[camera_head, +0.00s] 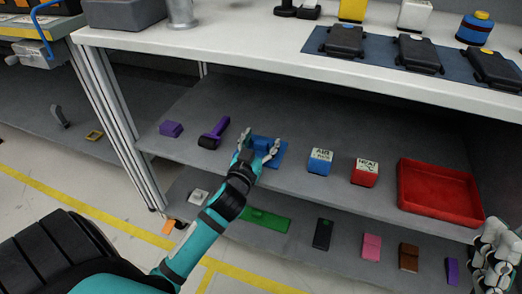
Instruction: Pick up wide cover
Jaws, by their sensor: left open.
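A wide, flat blue piece (266,150) lies on the middle shelf, and it may be the wide cover. My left gripper (260,142) is open over it, with one finger towards each side. I cannot tell whether the fingers touch it, and the gripper hides part of it. A long flat green piece (265,220) lies on the lower shelf, partly behind my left arm. My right gripper (495,258) shows at the right edge, away from these pieces, and its opening is unclear.
On the middle shelf (300,115) are a purple block (171,129), a purple-handled tool (214,133), a blue block (320,161), a red block (364,172) and a red tray (402,182). The white tabletop (240,52) overhangs it. Several small flat pieces lie on the lower shelf.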

